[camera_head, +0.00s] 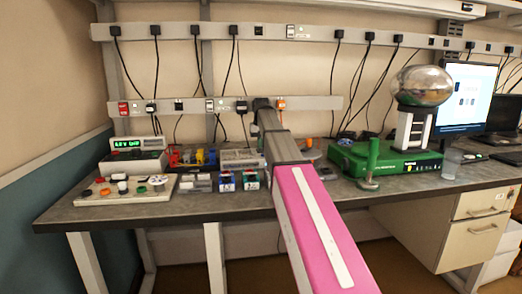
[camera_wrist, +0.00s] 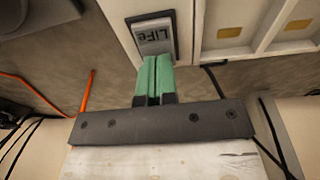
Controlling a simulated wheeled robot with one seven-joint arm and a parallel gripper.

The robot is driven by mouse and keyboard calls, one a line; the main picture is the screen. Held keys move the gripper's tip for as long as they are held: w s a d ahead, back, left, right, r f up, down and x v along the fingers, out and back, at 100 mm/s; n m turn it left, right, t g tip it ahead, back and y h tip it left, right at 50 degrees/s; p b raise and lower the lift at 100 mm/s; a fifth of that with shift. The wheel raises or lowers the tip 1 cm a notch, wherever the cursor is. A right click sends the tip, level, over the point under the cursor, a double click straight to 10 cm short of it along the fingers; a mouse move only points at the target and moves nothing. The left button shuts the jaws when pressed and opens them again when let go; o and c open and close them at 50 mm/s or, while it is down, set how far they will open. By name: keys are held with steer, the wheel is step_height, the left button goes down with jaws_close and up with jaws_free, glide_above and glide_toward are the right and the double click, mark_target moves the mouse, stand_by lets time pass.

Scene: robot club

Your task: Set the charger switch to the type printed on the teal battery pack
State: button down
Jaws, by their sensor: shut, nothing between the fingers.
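In the wrist view my gripper (camera_wrist: 154,66) has its two green fingers together with nothing between them. The fingertips are at the lower edge of a dark-framed recess holding a grey charger switch (camera_wrist: 154,42) on a white casing (camera_wrist: 118,12). In the head view my arm hides the gripper and the switch. Two small labelled packs (camera_head: 226,182) (camera_head: 250,180) stand at the bench's front edge; their print is too small to read, and I cannot tell which is teal.
A compartmented white tray (camera_wrist: 272,46) lies right of the switch in the wrist view. On the bench (camera_head: 190,205) are a green-display meter (camera_head: 135,150), a board with knobs (camera_head: 122,190) and a green base with a metal globe (camera_head: 422,86). An orange cable (camera_wrist: 86,92) runs near my gripper.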

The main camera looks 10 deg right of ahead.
steer(key=shift+r, duration=3.5)
